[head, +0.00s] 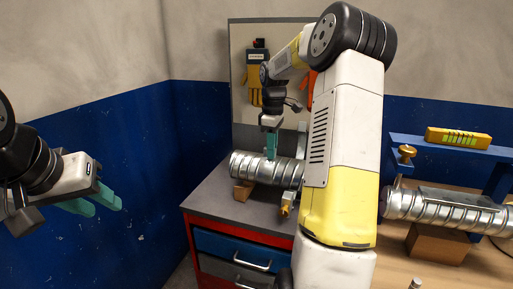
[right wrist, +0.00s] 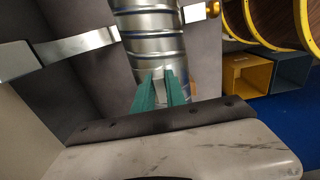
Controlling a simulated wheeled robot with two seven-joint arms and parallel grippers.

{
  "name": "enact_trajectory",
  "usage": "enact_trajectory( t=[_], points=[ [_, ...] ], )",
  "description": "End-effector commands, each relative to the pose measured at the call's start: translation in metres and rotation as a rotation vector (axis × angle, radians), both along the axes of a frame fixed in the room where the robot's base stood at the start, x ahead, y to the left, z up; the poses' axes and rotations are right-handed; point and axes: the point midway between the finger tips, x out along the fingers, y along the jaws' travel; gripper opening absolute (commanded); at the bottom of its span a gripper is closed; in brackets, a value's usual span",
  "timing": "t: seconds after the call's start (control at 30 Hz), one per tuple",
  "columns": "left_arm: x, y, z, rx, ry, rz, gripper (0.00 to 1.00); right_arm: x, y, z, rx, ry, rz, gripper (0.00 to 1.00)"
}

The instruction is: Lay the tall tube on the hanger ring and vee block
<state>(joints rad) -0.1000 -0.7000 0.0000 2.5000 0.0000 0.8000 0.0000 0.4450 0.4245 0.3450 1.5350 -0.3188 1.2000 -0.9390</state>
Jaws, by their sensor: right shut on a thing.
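A ridged silver tube (head: 262,168), apparently the tall tube, lies level over the grey cabinet top. Its left part is over a small wooden block (head: 243,192), probably the vee block. A metal band (head: 300,160) with a brass knob (head: 285,210), apparently the hanger ring, is at its right part; my right arm hides the tube's far right. My right gripper (head: 271,145) points down and is shut on the tube. In the right wrist view its teal fingers (right wrist: 161,88) are against the tube (right wrist: 150,45). My left gripper (head: 95,197) is open and empty, away at the left.
A second ridged tube (head: 445,210) lies over a wooden block (head: 437,243) on the wooden bench at right. A blue frame (head: 455,146) above it carries a yellow level (head: 458,138). A tool board (head: 240,70) stands behind the cabinet.

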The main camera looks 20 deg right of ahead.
Motion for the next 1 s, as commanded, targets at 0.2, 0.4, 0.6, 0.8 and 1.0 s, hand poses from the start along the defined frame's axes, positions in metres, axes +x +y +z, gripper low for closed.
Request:
enact_trajectory(
  t=[0.2, 0.4, 0.6, 0.8, 1.0],
  points=[
    [0.000, 0.000, 0.000, 0.000, 0.000, 0.000, 0.36, 0.001, 0.000, -0.005, 0.000, -0.002, 0.000, 0.00],
    [0.000, 0.000, 0.000, 0.000, 0.000, 0.000, 0.36, 0.000, 0.000, -0.010, 0.000, 0.000, 0.000, 0.00],
    [0.000, 0.000, 0.000, 0.000, 0.000, 0.000, 0.36, 0.000, 0.000, -0.015, -0.001, -0.001, 0.000, 0.00],
    [0.000, 0.000, 0.000, 0.000, 0.000, 0.000, 0.36, 0.000, 0.000, -0.020, -0.001, -0.001, 0.000, 0.00],
    [0.000, 0.000, 0.000, 0.000, 0.000, 0.000, 0.36, 0.000, 0.000, -0.021, -0.001, -0.001, 0.000, 0.41]
  ],
)
